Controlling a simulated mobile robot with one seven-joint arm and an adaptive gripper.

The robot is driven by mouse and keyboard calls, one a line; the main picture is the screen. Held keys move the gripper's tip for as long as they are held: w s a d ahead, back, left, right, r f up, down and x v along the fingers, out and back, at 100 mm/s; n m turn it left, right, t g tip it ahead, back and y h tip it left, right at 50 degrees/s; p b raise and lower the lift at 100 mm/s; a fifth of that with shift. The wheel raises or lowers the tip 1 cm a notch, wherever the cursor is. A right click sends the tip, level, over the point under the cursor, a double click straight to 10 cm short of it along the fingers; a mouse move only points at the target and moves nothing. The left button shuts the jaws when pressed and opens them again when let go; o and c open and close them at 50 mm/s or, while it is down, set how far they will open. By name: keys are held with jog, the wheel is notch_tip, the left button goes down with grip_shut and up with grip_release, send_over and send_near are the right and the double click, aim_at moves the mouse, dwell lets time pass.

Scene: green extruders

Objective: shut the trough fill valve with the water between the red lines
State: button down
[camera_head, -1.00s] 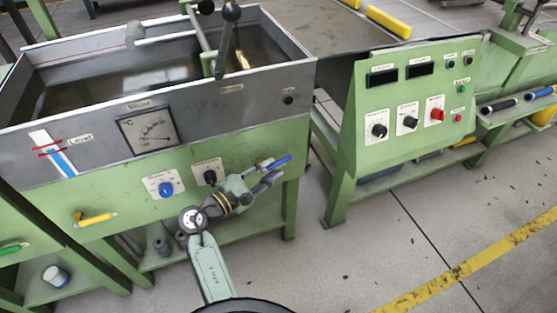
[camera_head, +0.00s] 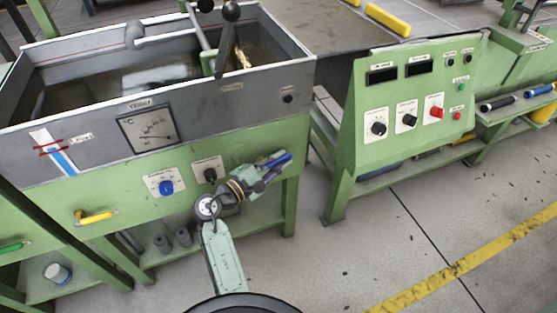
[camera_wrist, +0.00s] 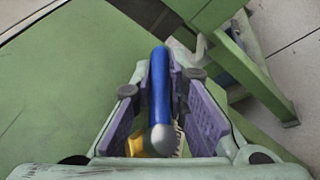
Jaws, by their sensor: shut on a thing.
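The blue valve lever (camera_head: 280,160) is at the right front of the green trough stand. In the wrist view the blue lever (camera_wrist: 160,90) runs between my purple finger pads. My gripper (camera_head: 266,170) is shut on it; it also shows in the wrist view (camera_wrist: 164,108). The grip hides the valve body. The level gauge (camera_head: 42,138) is a white strip on the trough's grey front, at the left. Its blue water column (camera_head: 62,161) reaches up to about the lower red line (camera_head: 51,150); the exact top is too small to tell. The trough (camera_head: 215,98) holds water.
A yellow lever (camera_head: 95,216) and a green lever (camera_head: 12,247) are on the front at left. A blue knob (camera_head: 166,187) and a black knob (camera_head: 210,175) are near my arm. A control panel (camera_head: 415,100) stands to the right. The floor in front is clear.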

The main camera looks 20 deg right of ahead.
dwell(0.6)
jog(key=shift+r+y+p, duration=0.2)
jog(key=shift+y+p, duration=0.2)
jog(key=shift+p, duration=0.75)
jog(key=y+p, duration=0.1)
jog(key=p, duration=0.2)
jog(key=shift+f+m+g+y+p, duration=0.3)
jog(key=shift+f+m, duration=0.1)
jog(key=shift+f, duration=0.45)
jog(key=c, duration=1.9)
grip_release()
